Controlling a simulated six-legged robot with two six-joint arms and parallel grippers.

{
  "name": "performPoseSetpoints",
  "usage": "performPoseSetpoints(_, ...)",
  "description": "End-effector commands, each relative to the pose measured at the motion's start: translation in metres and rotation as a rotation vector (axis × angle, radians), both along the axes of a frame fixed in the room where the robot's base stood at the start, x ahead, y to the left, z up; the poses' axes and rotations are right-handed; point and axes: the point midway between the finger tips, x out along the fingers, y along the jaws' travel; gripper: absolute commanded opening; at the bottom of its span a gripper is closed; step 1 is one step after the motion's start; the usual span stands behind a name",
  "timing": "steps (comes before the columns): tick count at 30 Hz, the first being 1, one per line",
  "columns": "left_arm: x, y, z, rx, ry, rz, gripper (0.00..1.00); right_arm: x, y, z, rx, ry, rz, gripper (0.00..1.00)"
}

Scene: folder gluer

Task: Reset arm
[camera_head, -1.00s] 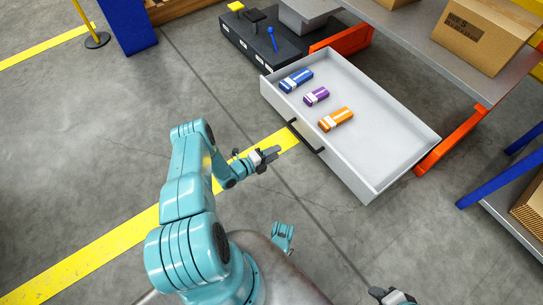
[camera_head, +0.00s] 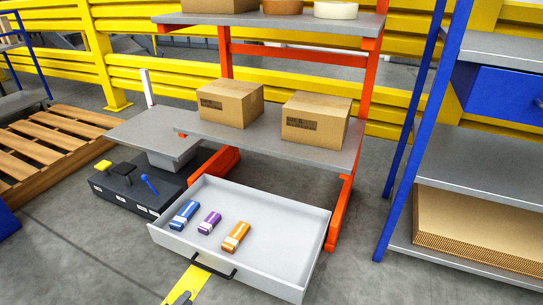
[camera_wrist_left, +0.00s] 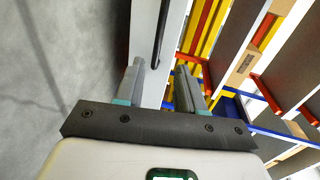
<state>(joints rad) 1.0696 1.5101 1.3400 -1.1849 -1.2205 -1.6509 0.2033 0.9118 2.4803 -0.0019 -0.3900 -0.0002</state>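My left gripper (camera_wrist_left: 160,82) shows in the left wrist view with its two grey fingers spread apart and nothing held between them. Beyond the fingers is the pale front of the drawer (camera_wrist_left: 146,45) with its black handle (camera_wrist_left: 160,35). My right gripper is outside both current views.
In the drawer lie a blue item (camera_head: 184,215), a purple item (camera_head: 209,223) and an orange item (camera_head: 236,237). A black case (camera_head: 125,195) stands left of it. Cardboard boxes (camera_head: 230,103) sit on the shelf above. A blue-framed rack (camera_head: 400,180) stands right. Floor at front left is clear.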

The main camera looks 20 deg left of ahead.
Motion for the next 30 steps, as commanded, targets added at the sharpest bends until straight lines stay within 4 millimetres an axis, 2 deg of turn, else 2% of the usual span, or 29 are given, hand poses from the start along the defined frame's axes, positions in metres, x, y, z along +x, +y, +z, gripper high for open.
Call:
performPoseSetpoints(2,0.000,0.000,0.008,0.000,0.000,0.000,0.38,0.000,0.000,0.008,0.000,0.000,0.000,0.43)
performPoseSetpoints(5,0.000,0.000,0.034,0.001,0.000,0.000,0.38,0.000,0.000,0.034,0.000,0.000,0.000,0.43)
performPoseSetpoints(6,0.018,-0.016,0.031,0.005,-0.018,-0.042,0.38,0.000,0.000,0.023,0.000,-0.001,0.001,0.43)
performPoseSetpoints(8,0.047,-0.029,0.053,0.033,-0.059,-0.099,0.38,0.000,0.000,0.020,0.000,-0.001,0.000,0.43)
performPoseSetpoints(9,0.064,-0.042,0.070,0.045,-0.083,-0.140,0.38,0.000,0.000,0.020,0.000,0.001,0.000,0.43)
performPoseSetpoints(11,0.087,-0.070,0.096,0.042,-0.109,-0.199,0.38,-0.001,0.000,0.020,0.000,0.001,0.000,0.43)
performPoseSetpoints(13,0.111,-0.108,0.128,0.017,-0.116,-0.246,0.38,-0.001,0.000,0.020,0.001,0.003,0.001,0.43)
performPoseSetpoints(14,0.119,-0.127,0.141,-0.007,-0.101,-0.260,0.38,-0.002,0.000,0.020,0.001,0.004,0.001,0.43)
performPoseSetpoints(15,0.127,-0.156,0.156,-0.067,-0.054,-0.269,0.38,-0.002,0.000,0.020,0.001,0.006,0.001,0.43)
performPoseSetpoints(17,0.128,-0.203,0.175,-0.215,0.077,-0.255,0.38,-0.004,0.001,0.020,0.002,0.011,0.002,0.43)
performPoseSetpoints(18,0.119,-0.230,0.180,-0.335,0.198,-0.218,0.38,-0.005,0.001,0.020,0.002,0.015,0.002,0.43)
performPoseSetpoints(20,0.092,-0.265,0.181,-0.524,0.406,-0.126,0.38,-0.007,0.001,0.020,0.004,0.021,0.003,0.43)
performPoseSetpoints(22,0.043,-0.291,0.173,-0.743,0.666,0.055,0.38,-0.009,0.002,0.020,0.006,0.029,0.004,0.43)
performPoseSetpoints(24,-0.006,-0.301,0.162,-0.914,0.873,0.268,0.38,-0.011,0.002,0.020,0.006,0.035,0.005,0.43)
performPoseSetpoints(27,-0.067,-0.302,0.149,-1.092,1.075,0.576,0.38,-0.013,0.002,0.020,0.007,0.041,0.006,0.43)
performPoseSetpoints(30,-0.120,-0.301,0.140,-1.221,1.210,0.875,0.38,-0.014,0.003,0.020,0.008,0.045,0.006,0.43)
